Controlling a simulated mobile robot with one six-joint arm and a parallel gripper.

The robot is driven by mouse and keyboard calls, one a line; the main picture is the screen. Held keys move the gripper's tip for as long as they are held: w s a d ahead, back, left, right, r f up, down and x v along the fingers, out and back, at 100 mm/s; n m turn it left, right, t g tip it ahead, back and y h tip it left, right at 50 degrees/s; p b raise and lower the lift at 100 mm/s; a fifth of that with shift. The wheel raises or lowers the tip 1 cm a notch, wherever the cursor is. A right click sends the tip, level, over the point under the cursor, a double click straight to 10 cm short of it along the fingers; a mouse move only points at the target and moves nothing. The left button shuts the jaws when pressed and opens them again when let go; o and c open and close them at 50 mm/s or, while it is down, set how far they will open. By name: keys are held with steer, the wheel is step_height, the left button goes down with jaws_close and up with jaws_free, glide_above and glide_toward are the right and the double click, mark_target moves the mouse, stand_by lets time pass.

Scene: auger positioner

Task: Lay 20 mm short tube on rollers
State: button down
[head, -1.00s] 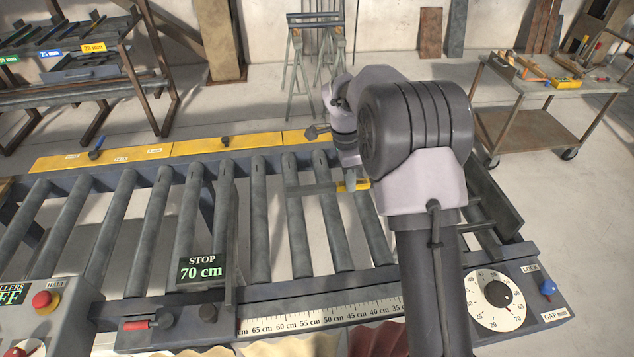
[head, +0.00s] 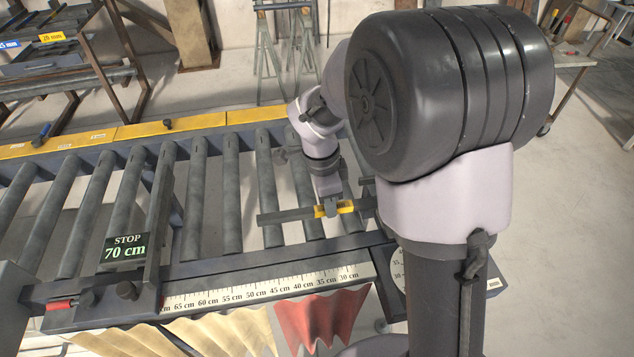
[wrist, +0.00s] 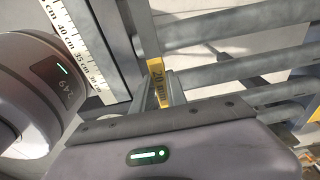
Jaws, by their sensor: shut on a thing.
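The short tube (head: 284,215) is a dark grey square-looking bar with a yellow band, lying crosswise over the right part of the rollers (head: 231,190) in the head view. My gripper (head: 332,208) is shut on it at the yellow band. In the wrist view the yellow label (wrist: 158,83) reads 20 mm and sits just beyond my gripper's edge. The tube appears level and close over the rollers, near the front rail; I cannot tell whether it touches them. My arm hides the right end of the roller bed.
A stop plate with a sign (head: 126,248) reading 70 cm stands across the rollers at left. A scale (head: 260,289) runs along the front rail. A yellow strip (head: 140,129) edges the back. A tube rack (head: 62,85) stands behind left, trestles (head: 270,52) behind.

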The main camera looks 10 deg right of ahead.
steer(key=w+d+f+b, duration=0.1)
steer(key=w+d+f, duration=0.1)
steer(key=w+f, duration=0.2)
steer(key=shift+w, duration=0.8)
steer(key=shift+f+b, duration=0.15)
steer(key=shift+b, duration=0.15)
steer(key=c, duration=1.8)
jaws_free()
steer(key=shift+f, duration=0.1)
steer(key=o, duration=0.5)
